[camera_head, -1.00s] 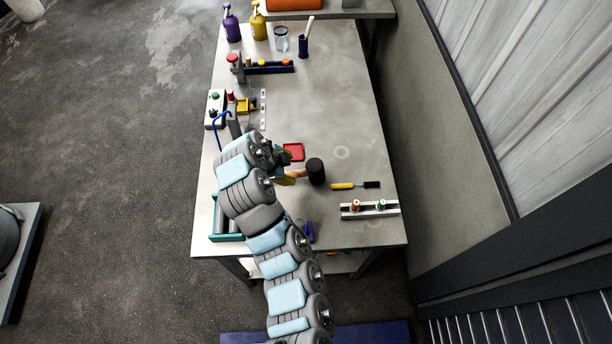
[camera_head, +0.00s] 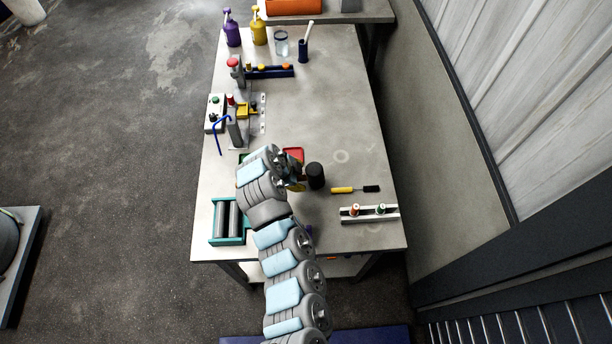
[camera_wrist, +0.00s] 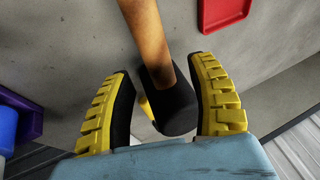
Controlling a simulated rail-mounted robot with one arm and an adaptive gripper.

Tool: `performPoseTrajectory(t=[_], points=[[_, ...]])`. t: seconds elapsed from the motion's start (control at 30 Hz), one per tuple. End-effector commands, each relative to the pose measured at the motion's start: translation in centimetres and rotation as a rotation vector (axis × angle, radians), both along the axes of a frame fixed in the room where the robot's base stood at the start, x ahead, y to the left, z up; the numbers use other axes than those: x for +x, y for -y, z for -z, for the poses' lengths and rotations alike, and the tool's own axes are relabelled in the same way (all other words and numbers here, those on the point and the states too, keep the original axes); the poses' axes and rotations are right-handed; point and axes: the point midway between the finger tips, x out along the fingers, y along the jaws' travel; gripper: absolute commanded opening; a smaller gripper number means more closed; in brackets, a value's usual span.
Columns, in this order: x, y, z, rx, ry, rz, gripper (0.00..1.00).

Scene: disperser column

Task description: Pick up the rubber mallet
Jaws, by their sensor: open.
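The rubber mallet has a black head (camera_head: 315,176) and a wooden handle. In the wrist view the handle (camera_wrist: 148,38) runs from the top edge down to the black head (camera_wrist: 178,108), which shows between the two yellow-padded fingers. My gripper (camera_wrist: 162,95) is open, with a finger on each side of the mallet head. Whether the fingers touch the head cannot be told. In the head view my gripper (camera_head: 297,178) is just left of the mallet head, and my arm hides most of the handle.
A red tray (camera_head: 293,155) lies just beyond the gripper. A yellow-handled tool (camera_head: 354,189) and a rail with small spools (camera_head: 370,212) lie to the right. A teal-framed roller unit (camera_head: 228,221) stands left of my arm. The table's far middle is clear.

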Motion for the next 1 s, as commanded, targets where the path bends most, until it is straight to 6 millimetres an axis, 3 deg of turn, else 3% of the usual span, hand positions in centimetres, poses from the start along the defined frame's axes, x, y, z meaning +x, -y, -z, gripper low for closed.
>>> performPoseTrajectory(t=[0.4, 0.73, 0.77, 0.93, 0.97, 1.0], points=[[0.8, 1.1, 2.3, 0.0, -0.003, 0.004, 0.58], [0.9, 1.0, 2.5, 0.0, 0.0, 0.001, 0.58], [0.9, 1.0, 2.5, 0.0, -0.001, 0.001, 0.55], [0.9, 1.0, 2.5, 0.0, -0.001, 0.001, 0.06], [0.9, 1.0, 2.5, 0.0, -0.001, 0.001, 0.0], [0.9, 1.0, 2.5, 0.0, -0.001, 0.001, 0.0]])
